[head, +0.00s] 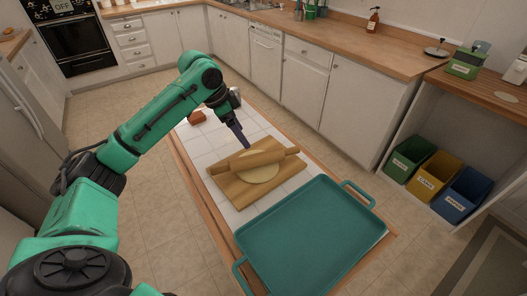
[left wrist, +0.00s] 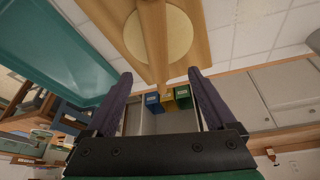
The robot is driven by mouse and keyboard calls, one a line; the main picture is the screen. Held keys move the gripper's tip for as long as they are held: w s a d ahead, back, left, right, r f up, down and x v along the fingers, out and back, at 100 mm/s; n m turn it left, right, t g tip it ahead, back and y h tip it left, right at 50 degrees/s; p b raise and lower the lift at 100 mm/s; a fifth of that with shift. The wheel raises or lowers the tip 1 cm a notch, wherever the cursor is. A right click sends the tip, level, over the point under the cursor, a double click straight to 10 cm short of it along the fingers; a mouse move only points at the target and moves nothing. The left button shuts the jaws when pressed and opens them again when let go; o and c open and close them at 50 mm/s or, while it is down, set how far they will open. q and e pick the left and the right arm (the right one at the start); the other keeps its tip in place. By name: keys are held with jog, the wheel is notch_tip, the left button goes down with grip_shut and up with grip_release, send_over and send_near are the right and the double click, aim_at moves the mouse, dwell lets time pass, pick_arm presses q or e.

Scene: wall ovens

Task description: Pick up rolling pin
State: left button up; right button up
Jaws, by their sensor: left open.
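The wooden rolling pin (head: 262,158) lies across a flat round of dough (head: 258,175) on a wooden board (head: 229,190) on the white-tiled table. My left gripper (head: 245,143) is above the pin, near its middle, with dark fingers pointing down. In the left wrist view the fingers (left wrist: 160,73) are spread apart with nothing between them. That view shows the rolling pin (left wrist: 154,40) and the dough (left wrist: 180,35) beyond the fingertips, at the top. The pin appears apart from the fingers. My right gripper is in neither view.
A large teal tray (head: 310,235) with handles fills the near part of the table. A small brown block (head: 197,117) sits at the far end. Green, yellow and blue bins (head: 435,175) stand under the right counter. Floor surrounds the table.

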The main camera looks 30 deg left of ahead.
pick_arm(q)
jog(key=p, duration=0.1)
send_over(254, 156)
jog(key=s+a, duration=0.1)
jog(key=s, duration=0.2)
jog(key=f, duration=0.4)
jog(key=shift+w+f, duration=0.25)
jog(key=shift+f, duration=0.15)
jog(key=x, duration=0.2)
jog(key=p+x, duration=0.1)
jog(key=x, duration=0.1)
jog(key=w+p+x, duration=0.1)
jog(key=x, duration=0.1)
jog(key=shift+a, duration=0.3)
jog(key=shift+d+f, duration=0.1)
jog(key=shift+f, duration=0.3)
jog(key=c, duration=0.3)
jog(key=shift+w, duration=0.1)
grip_shut()
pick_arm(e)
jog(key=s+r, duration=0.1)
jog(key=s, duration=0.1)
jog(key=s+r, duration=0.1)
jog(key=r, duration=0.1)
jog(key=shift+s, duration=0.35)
